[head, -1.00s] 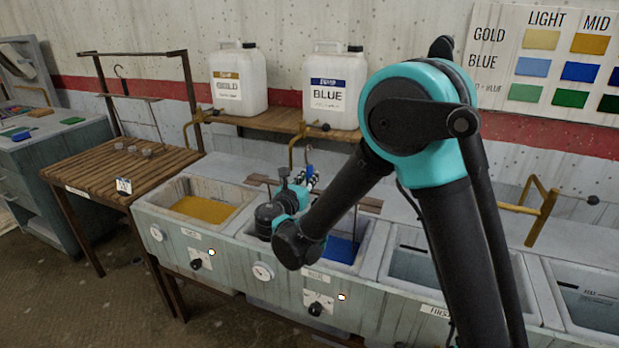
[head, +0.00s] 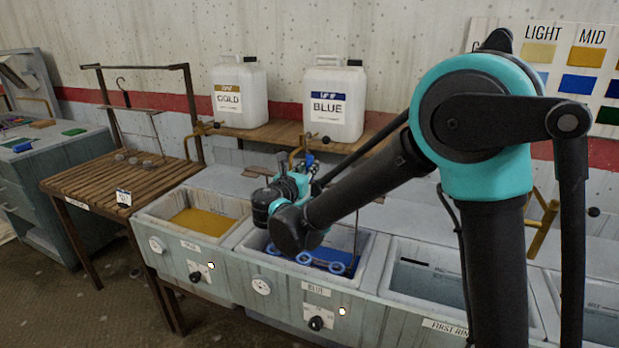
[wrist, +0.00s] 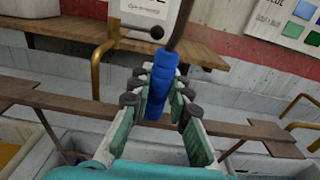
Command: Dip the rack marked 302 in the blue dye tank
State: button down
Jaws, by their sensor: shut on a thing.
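My gripper (wrist: 158,95) is shut on the blue grip (wrist: 160,85) of a dark hanging rack. The rack's brown crossbar (wrist: 62,97) spans behind the fingers in the wrist view. In the head view my gripper (head: 290,182) is over the blue dye tank (head: 316,289). Several blue ring-shaped pieces (head: 305,258) show inside this tank, at or close above the blue dye; I cannot tell whether they touch it. My arm hides part of the tank and rack. No number is readable on the held rack.
The gold dye tank (head: 153,213) is left of the blue one, a rinse basin (head: 450,328) right. Another rack (head: 135,109) with grey pieces stands at the slatted table (head: 75,183). Gold (head: 240,92) and blue (head: 335,100) jugs stand on the back shelf. Brass brackets stick out behind the tanks.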

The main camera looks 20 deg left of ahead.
jog(key=shift+r, duration=5.45)
